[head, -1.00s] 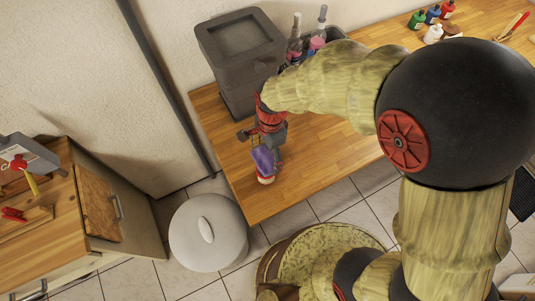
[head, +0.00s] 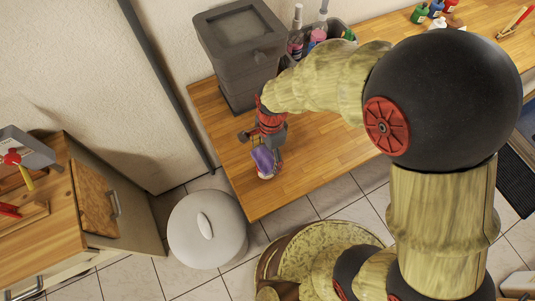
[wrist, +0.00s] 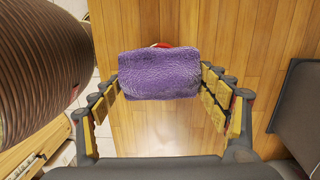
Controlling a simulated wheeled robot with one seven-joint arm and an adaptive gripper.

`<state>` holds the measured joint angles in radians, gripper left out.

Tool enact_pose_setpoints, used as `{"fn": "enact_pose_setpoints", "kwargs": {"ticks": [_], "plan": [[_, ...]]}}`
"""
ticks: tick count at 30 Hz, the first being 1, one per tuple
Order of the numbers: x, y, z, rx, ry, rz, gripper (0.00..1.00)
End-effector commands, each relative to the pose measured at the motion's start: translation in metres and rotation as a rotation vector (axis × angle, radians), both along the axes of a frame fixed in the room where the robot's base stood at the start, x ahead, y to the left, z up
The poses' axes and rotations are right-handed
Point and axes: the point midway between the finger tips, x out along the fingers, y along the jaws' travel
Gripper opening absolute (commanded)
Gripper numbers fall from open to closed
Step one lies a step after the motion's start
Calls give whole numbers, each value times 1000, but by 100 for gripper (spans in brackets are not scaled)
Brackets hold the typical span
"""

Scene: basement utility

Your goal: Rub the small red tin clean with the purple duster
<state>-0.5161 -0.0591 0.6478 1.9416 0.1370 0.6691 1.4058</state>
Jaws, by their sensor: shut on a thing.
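The purple duster (head: 263,158) is held between the fingers of my gripper (head: 267,148), low over the left part of the wooden worktop. In the wrist view the duster (wrist: 160,75) spans the gap between the two fingers, and my gripper (wrist: 161,82) is shut on it. The small red tin (head: 266,177) is at the near side of the duster, mostly hidden by it. In the wrist view only a red and white sliver of the tin (wrist: 162,45) shows past the duster's upper edge. The duster appears to lie against the tin, but contact is hard to confirm.
A dark grey lidded bin (head: 240,60) stands behind my gripper on the worktop (head: 315,150). A caddy of bottles (head: 340,38) is beside it. Several small paint bottles (head: 436,10) stand at the far right. A round white bin (head: 207,230) is on the floor by the worktop's left end.

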Motion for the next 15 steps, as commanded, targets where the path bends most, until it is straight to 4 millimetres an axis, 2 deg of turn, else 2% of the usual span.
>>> {"fn": "enact_pose_setpoints", "kwargs": {"ticks": [15], "plan": [[0, 0, -4, 0, 0, 0, 55]]}}
